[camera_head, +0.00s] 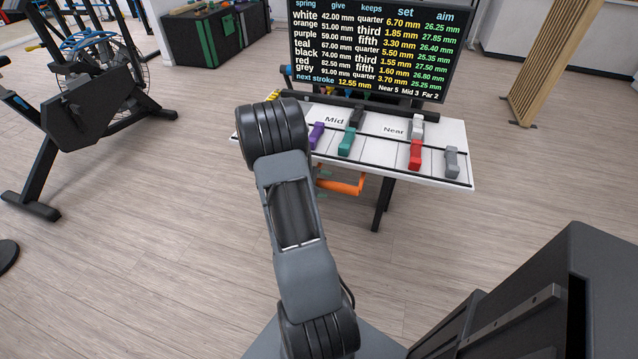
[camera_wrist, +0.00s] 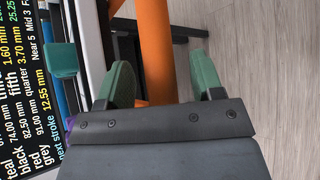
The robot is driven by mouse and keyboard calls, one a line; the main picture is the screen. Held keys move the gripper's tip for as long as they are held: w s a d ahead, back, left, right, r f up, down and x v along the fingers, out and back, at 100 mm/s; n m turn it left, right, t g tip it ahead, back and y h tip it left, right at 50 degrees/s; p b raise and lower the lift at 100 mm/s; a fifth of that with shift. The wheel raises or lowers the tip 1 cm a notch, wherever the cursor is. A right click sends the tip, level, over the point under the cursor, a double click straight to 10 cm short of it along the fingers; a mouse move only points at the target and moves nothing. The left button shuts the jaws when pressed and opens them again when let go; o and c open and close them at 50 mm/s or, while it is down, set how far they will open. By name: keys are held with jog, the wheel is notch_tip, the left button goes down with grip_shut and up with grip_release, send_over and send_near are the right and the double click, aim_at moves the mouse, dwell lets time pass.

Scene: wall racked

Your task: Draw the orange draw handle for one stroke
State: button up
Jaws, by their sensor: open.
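The orange draw handle (camera_head: 343,187) is a bar below the front edge of the white spring board. In the wrist view the orange handle (camera_wrist: 155,45) runs between the green fingertips of my gripper (camera_wrist: 163,70). The fingers are open, one on each side of the bar, with a visible gap at the right finger. The left finger is close to the bar; I cannot tell if it touches. In the head view my arm hides most of the gripper. The screen (camera_head: 375,45) reads "next stroke 12.55 mm" and "Near 5 Mid 3 Far 2".
The white board (camera_head: 385,148) has "Mid" and "Near" labels and carries a purple block (camera_head: 316,133), teal block (camera_head: 346,143), black block (camera_head: 355,117), white block (camera_head: 417,128), red block (camera_head: 416,156) and grey block (camera_head: 451,163). An exercise bike (camera_head: 85,110) stands left.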

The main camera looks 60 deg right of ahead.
jog(key=c, duration=1.1)
